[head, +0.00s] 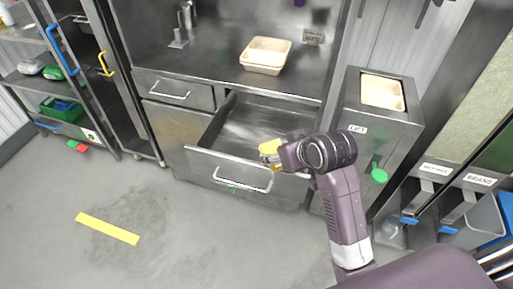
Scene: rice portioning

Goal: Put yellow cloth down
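My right gripper (270,154) reaches in from the lower right and is over the front right part of an open, empty-looking drawer (222,120). A small yellow patch, which looks like the yellow cloth (270,146), shows at its fingertips, and the gripper appears shut on it. Most of the cloth is hidden by the gripper. I cannot tell whether the cloth touches the drawer's front edge. My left gripper is not in view.
A beige tray (266,50) sits on the steel counter (205,62) above the drawer. A bin cabinet (366,128) with a green knob stands right of the drawer. A yellow floor strip (107,228) lies at the lower left. A shelf rack with a green crate (62,108) stands far left.

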